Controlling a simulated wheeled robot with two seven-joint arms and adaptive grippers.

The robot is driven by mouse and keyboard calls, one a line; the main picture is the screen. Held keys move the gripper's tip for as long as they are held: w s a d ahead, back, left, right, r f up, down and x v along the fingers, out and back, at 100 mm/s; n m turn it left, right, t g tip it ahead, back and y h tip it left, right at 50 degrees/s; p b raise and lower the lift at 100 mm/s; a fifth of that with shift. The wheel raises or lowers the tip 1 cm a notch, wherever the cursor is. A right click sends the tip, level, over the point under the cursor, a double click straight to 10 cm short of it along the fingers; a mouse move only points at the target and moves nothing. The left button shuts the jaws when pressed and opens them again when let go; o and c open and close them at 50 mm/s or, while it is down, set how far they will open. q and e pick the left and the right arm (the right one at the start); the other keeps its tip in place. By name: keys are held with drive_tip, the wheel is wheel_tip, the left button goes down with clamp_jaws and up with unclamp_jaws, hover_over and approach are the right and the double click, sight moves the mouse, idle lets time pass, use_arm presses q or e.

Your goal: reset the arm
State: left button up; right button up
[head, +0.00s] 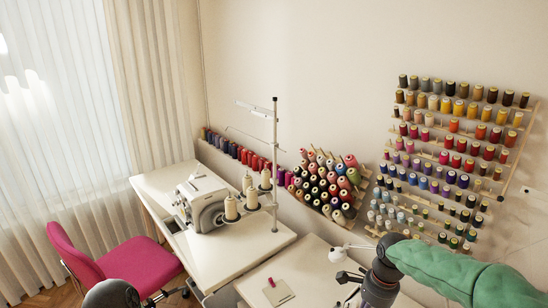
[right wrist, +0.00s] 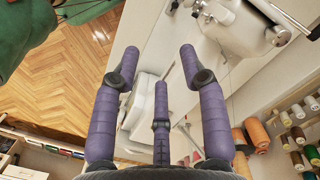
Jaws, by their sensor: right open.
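My right arm comes in from the right in the head view, with a green sleeve and a dark wrist. Its gripper (head: 345,283) is low in the picture, near the white table at the bottom, partly cut off by the lower edge. In the right wrist view the purple fingers of my right gripper (right wrist: 158,65) are spread apart with nothing between them. I cannot tell how high the gripper is above the table. My left gripper is not in view.
A sewing machine (head: 208,203) with thread cones stands on the left white table. A small pink object (head: 275,287) lies on the nearer table (head: 305,258). Wall racks (head: 455,135) hold many thread spools. A pink chair (head: 125,262) stands at the left.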

drive_tip(key=s+a+f+n+y, duration=0.15)
drive_tip(key=a+f+n, duration=0.35)
drive_tip(key=f, duration=0.8)
drive_tip(key=s+a+f+n+y, duration=0.1)
drive_tip(key=s+a+f+n, duration=0.3)
drive_tip(key=s+f, duration=0.4)
drive_tip(key=s+a+f+n, duration=0.4)
drive_tip(key=s+a+f, duration=0.2)
drive_tip(key=s+f, duration=0.3)
wheel_tip(320, 180, down, 4)
drive_tip(key=shift+r+n+y, duration=0.15)
drive_tip(key=shift+n+y, duration=0.2)
drive_tip(key=shift+n, duration=0.05)
